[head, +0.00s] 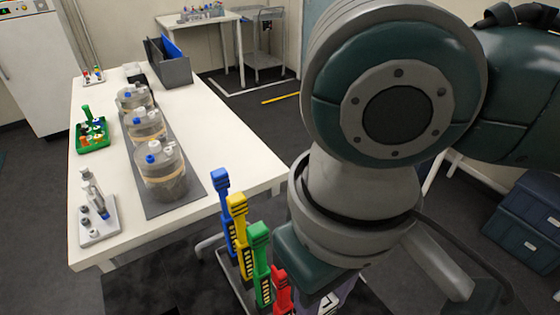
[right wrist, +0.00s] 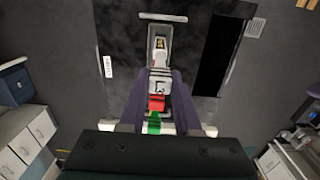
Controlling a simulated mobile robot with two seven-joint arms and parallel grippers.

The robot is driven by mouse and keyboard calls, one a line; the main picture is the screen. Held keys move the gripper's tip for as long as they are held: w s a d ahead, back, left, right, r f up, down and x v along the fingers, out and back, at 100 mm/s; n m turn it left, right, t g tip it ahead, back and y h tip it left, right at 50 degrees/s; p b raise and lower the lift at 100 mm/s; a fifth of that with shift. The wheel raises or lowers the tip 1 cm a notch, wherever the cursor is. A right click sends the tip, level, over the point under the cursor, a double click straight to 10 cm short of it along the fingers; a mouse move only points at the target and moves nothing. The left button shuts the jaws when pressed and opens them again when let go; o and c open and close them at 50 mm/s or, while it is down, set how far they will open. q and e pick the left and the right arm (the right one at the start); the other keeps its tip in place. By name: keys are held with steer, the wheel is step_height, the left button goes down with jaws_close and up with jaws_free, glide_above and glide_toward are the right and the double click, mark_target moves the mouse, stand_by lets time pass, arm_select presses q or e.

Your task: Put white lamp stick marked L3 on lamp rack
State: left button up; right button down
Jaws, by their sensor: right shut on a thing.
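A row of lamp sticks stands beside the table's near right corner in the head view: blue (head: 221,190), yellow (head: 238,212), green (head: 259,245) and red (head: 281,290). My right gripper (right wrist: 160,78) is shut on a white lamp stick (right wrist: 158,87), in line with the red stick (right wrist: 156,103) and green stick (right wrist: 153,122) in the right wrist view. The L3 mark is too small to read for sure. The lamp rack (head: 235,283) shows in part under the sticks. My right arm hides the rest, so I cannot tell whether the white stick is seated. My left gripper is not in view.
The white table (head: 215,150) carries several jar bioreactors (head: 162,175) on a grey mat, a green tray (head: 93,146), a small pipette stand (head: 100,228) and a grey bin (head: 172,70). Dark blue boxes (head: 525,215) stand at the right. Dark floor lies around the rack.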

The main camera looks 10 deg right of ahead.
steer(key=shift+f, duration=2.1)
stand_by(2.6)
steer(key=c, duration=0.5)
jaws_free()
steer(key=shift+c, duration=0.2)
step_height(320, 180, up, 10)
steer(key=s+a+f+t+y, duration=0.1)
steer(key=s+a+y, duration=0.1)
steer(key=a+y, duration=0.15)
steer(key=s+d+f+m+t+h, duration=0.1)
steer(key=s+d+f, duration=0.15)
steer(key=d, duration=0.45)
steer(key=s+d+f+m+t+h, duration=0.1)
steer(key=s+d+f+t+h, duration=0.15)
steer(key=d, duration=0.35)
step_height(320, 180, up, 24)
steer(key=s+d+p, duration=0.1)
steer(key=p, duration=2.2)
steer(key=shift+r+g+p, duration=0.2)
steer(key=shift+g+p, duration=0.15)
steer(key=shift+g, duration=0.1)
